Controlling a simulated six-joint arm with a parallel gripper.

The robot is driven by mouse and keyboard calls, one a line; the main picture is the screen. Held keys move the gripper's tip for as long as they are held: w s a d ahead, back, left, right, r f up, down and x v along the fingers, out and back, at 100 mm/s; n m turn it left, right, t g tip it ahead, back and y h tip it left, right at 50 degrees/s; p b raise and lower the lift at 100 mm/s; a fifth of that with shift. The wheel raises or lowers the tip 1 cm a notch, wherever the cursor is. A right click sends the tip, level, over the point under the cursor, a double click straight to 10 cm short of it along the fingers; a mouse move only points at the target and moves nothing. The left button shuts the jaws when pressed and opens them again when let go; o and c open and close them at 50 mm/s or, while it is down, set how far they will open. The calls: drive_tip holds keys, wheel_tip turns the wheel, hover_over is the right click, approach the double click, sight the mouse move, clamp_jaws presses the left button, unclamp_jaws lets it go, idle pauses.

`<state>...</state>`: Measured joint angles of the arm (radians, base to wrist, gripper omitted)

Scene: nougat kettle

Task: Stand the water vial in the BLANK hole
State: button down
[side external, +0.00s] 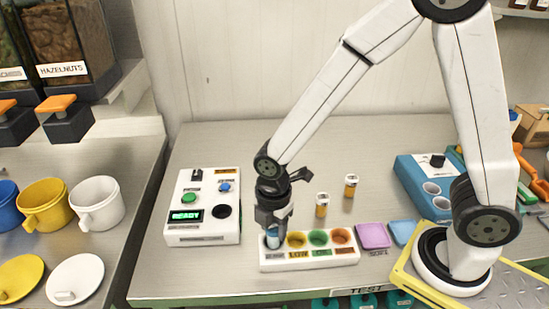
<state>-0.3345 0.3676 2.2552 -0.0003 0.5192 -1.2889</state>
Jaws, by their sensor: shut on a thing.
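My gripper (272,228) points down at the left end of a white rack and is shut on the water vial (272,240), a small clear vial with a bluish look. The vial is upright at the rack's leftmost hole, above a dark label too small to read surely. The white rack (310,263) has further holes ringed yellow, green and orange to the right. My fingers hide the vial's top, and I cannot tell how deep its base sits in the hole.
Two amber vials with white caps (322,205) (351,186) stand behind the rack. A white meter reading READY (204,207) is at left. Purple (373,236) and blue (402,232) pads lie right of the rack. A blue device (428,182) stands further right.

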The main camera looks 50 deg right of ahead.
unclamp_jaws()
idle(0.4)
drive_tip(key=shift+r, duration=0.25)
drive_tip(key=shift+r, duration=3.3)
